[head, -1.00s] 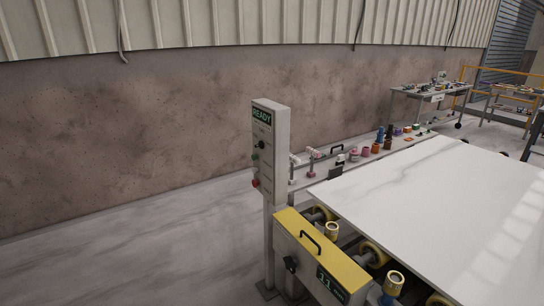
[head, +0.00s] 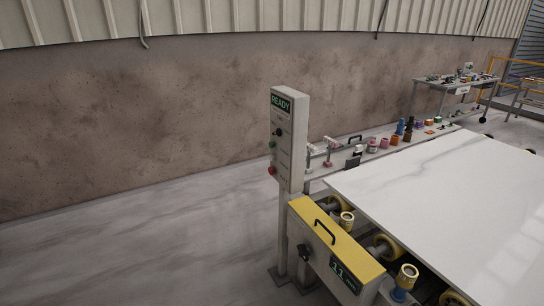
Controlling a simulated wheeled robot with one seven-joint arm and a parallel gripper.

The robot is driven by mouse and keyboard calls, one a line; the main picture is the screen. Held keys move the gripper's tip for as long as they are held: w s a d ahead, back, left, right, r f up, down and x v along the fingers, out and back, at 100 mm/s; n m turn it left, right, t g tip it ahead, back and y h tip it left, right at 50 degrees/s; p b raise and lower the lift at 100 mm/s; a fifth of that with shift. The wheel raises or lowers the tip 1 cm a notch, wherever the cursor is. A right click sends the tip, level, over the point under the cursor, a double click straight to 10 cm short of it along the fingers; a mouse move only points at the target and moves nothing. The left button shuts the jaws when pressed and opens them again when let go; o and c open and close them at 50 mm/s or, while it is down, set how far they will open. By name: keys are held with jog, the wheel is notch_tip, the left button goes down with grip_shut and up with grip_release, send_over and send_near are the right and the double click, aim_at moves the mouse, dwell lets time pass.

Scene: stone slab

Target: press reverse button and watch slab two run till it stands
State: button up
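A grey control box (head: 290,139) stands on a post left of the slab line. Its display (head: 280,102) reads READY. Its face holds a black knob (head: 278,132), a green button (head: 272,144) and a red button (head: 271,170); I cannot read which one is reverse. A white veined slab (head: 450,190) lies flat on the roller conveyor, its near left corner behind the rollers. I cannot tell whether it is slab two. My gripper is not in the head view.
A yellow-topped roller unit (head: 337,243) with a handle and a display reading 11 stands before the post. A ledge (head: 400,143) of bottles and tools runs behind the slab. A cart (head: 450,82) stands far right. Floor (head: 130,240) at left is clear.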

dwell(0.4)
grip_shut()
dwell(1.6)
